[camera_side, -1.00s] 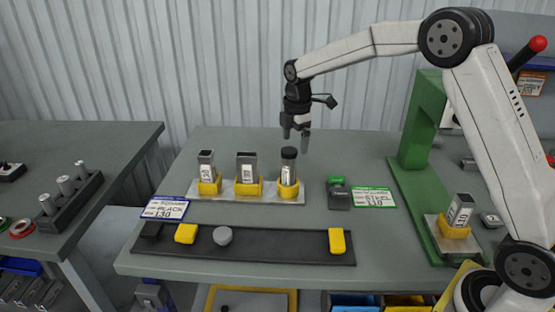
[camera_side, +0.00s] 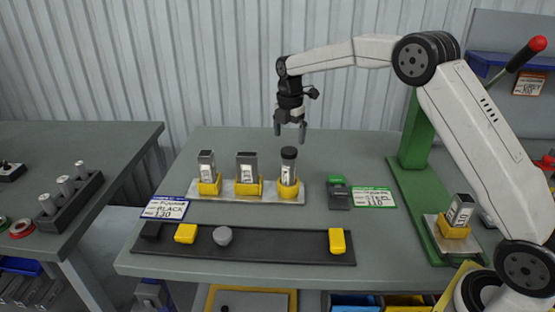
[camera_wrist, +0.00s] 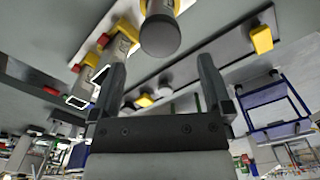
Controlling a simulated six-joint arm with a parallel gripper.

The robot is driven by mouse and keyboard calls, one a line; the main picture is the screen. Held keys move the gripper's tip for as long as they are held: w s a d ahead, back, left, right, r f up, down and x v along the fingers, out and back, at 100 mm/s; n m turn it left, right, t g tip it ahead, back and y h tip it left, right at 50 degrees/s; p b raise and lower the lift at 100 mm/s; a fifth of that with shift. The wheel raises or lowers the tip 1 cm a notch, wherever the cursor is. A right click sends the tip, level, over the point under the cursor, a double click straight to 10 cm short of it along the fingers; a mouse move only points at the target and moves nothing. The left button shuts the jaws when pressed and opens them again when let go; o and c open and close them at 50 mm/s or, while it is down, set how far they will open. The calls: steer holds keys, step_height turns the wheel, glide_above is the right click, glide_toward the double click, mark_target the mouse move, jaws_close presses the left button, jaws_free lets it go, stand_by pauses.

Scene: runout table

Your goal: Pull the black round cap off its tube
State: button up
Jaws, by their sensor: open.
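The black round cap (camera_side: 289,153) sits on top of a silver round tube (camera_side: 288,173), which stands upright in a yellow holder (camera_side: 288,190) at the right end of a metal plate. My gripper (camera_side: 290,137) is open and empty, pointing down, and in the side view it appears just above or behind the cap. In the wrist view the cap (camera_wrist: 160,37) shows as a dark round end beyond the fingertips, roughly centred between my gripper's fingers (camera_wrist: 163,72). The fingers do not appear to touch it.
Two square tubes (camera_side: 207,165) (camera_side: 246,166) stand left of the round tube in yellow holders. A dark tray (camera_side: 280,247) with yellow blocks and a grey knob lies in front. A green press (camera_side: 415,180) with another square tube stands at the right. Labels lie on the table.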

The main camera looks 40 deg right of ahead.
mark_target(289, 150)
steer(key=shift+f, duration=3.1)
jaws_close()
steer(key=shift+w+r, duration=0.1)
steer(key=shift+r, duration=0.7)
steer(key=shift+r, duration=1.75)
stand_by(1.3)
